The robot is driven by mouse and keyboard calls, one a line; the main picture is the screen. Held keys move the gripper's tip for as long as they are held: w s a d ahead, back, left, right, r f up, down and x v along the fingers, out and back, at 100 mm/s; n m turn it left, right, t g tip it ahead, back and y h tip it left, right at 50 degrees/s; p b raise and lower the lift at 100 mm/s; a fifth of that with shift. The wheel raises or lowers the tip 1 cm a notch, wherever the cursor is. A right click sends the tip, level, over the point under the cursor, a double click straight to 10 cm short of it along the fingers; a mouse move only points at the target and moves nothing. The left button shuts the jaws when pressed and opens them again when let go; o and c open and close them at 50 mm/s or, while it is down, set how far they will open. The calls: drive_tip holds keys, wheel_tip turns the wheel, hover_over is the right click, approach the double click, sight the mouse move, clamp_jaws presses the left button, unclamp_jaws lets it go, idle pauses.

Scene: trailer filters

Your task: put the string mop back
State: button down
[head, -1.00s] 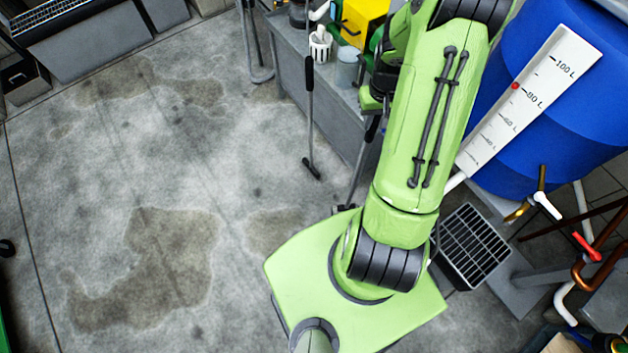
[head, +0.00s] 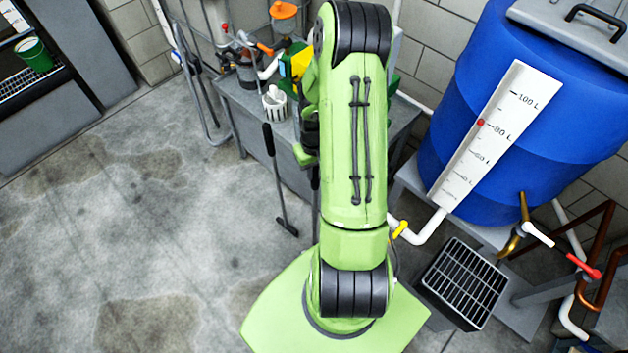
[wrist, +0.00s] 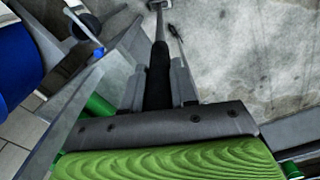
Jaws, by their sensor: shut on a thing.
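My gripper (wrist: 171,85) is shut on the black grip of a long-handled tool (wrist: 159,70), which I take to be the string mop. Its grey pole runs away from the fingers to a small pale end at the top of the wrist view; strands cannot be made out. In the head view my arm hides most of the gripper, and a short dark piece of the pole (head: 315,200) shows at the arm's left edge. The mop's lower end is hidden there behind my arm and base.
Another black-handled tool (head: 275,180) stands upright before the grey bench (head: 238,100), close left of the held pole. Bottles and a white basket (head: 275,103) crowd the bench. A blue barrel (head: 480,110) and a floor grate (head: 463,283) are at right. The left floor is clear.

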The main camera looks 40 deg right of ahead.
sight(315, 177)
drive_tip(key=shift+f+b, duration=0.45)
drive_tip(key=shift+f, duration=1.25)
drive_tip(key=c, duration=0.9)
unclamp_jaws()
drive_tip(key=shift+r, duration=0.1)
